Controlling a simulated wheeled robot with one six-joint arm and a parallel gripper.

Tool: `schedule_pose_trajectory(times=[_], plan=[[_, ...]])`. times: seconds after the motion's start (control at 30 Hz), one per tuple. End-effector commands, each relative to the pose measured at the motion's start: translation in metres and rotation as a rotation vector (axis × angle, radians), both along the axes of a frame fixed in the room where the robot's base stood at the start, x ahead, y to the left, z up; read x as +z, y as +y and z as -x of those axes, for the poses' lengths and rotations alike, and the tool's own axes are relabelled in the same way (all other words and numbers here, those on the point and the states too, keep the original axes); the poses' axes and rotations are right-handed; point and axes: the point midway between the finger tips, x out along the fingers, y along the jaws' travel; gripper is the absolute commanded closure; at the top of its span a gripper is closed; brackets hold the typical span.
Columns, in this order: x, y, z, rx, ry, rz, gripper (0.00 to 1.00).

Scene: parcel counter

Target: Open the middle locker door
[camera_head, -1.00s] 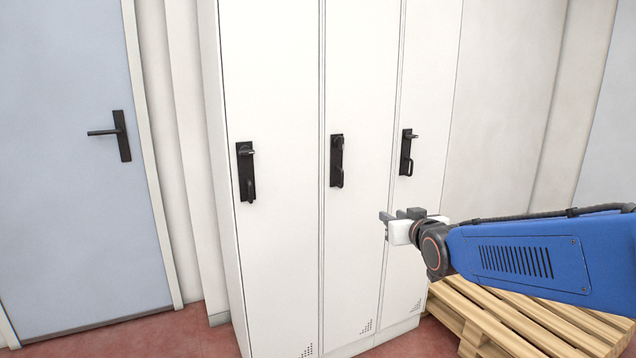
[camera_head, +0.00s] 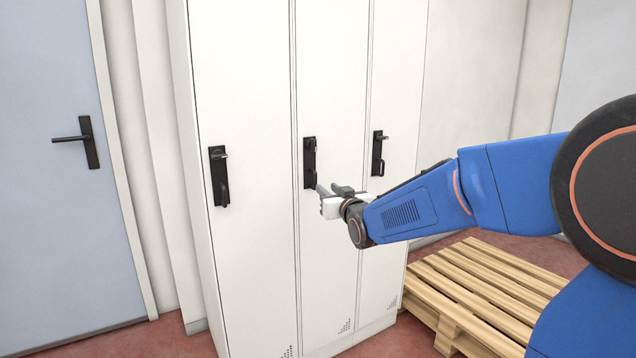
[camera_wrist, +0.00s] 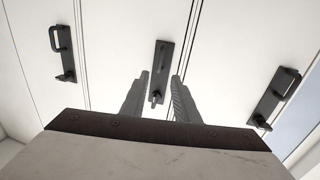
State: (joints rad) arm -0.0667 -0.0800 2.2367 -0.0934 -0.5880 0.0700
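The middle locker door (camera_head: 325,240) is shut, flush with the doors beside it. Its black handle plate (camera_head: 309,160) is upright near the door's left edge. My gripper (camera_head: 327,190) is in front of this door, close to the lower end of the handle plate. In the wrist view my gripper (camera_wrist: 155,95) shows two grey fingers apart, with the middle handle (camera_wrist: 158,75) seen between and beyond them. Nothing is held between the fingers. Whether a finger touches the handle I cannot tell.
The left locker door (camera_head: 245,270) and right locker door (camera_head: 392,230) are shut, with similar black handles. A wooden pallet (camera_head: 480,285) lies on the red floor at the right. A blue room door (camera_head: 60,230) is at the left.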

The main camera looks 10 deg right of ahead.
Motion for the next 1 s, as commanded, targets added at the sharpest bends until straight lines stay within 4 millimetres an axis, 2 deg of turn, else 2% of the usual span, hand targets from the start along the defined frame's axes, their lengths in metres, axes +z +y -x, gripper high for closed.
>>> schedule_pose_trajectory(times=[0.3,0.5,0.7,1.0], plan=[[-0.001,0.006,-0.052,0.000,0.001,0.000,0.72],[0.000,0.009,-0.078,0.000,0.000,0.000,0.72],[0.000,0.011,-0.092,0.000,0.000,0.000,0.72],[0.000,0.011,-0.095,0.000,0.000,0.000,0.72]])
